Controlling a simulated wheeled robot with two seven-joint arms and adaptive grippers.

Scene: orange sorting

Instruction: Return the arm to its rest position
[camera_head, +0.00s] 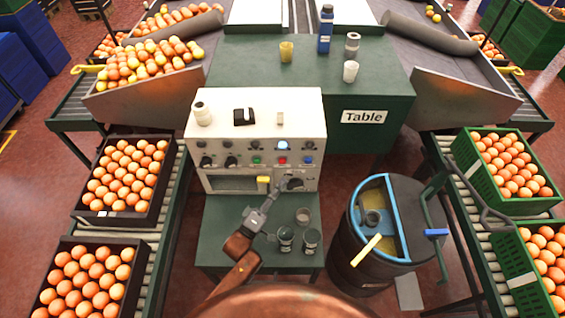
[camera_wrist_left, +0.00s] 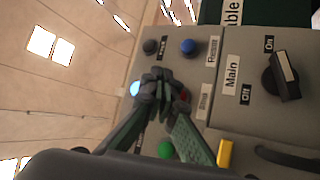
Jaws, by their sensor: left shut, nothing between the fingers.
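My left gripper (camera_head: 284,186) is at the front of the white control machine (camera_head: 253,107), by the lower right of its button panel, and hides part of the area there. In the left wrist view its two dark fingers (camera_wrist_left: 158,86) are together at the tips, with nothing between them. The tips overlap the red button (camera_wrist_left: 184,96) in that view; contact cannot be told. The main switch (camera_wrist_left: 282,76), a black knob between On and Off labels, is to their right, clear of the fingers. My left arm (camera_head: 242,252) reaches up from the bottom. My right gripper is not in view.
Two dark jars (camera_head: 286,238) and a small cup (camera_head: 303,215) stand on the green shelf near my arm. A dark barrel (camera_head: 338,250) with a blue-rimmed opening is to the right. Orange crates (camera_head: 152,214) line the left conveyor; green crates (camera_head: 462,155) line the right.

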